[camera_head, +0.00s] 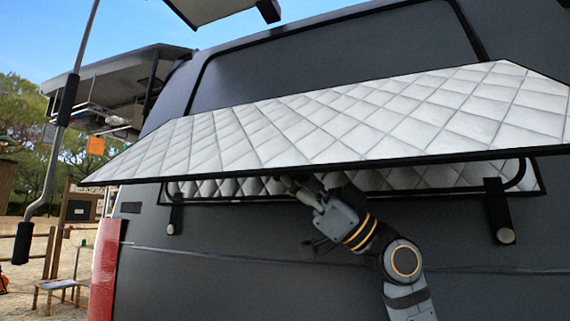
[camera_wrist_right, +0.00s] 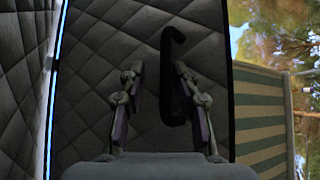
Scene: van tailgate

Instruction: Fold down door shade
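The door shade (camera_head: 400,112), a white quilted panel with a black edge, sticks out from the dark van side, raised and tilted. Below it, another quilted strip (camera_head: 440,178) shows in a black-framed opening. My right gripper (camera_head: 300,186) is under the shade's lower edge, its tips partly hidden in shadow. In the right wrist view my right gripper (camera_wrist_right: 158,72) is open in front of a dark quilted panel (camera_wrist_right: 97,45). A black hooked handle (camera_wrist_right: 172,85) stands between its fingers, nearer the right one; I cannot tell whether they touch. My left gripper is not in view.
A grey pole with black grips (camera_head: 50,170) stands at left. A red tail light (camera_head: 104,268) is on the van's left edge. Another raised panel (camera_head: 215,8) is at the top.

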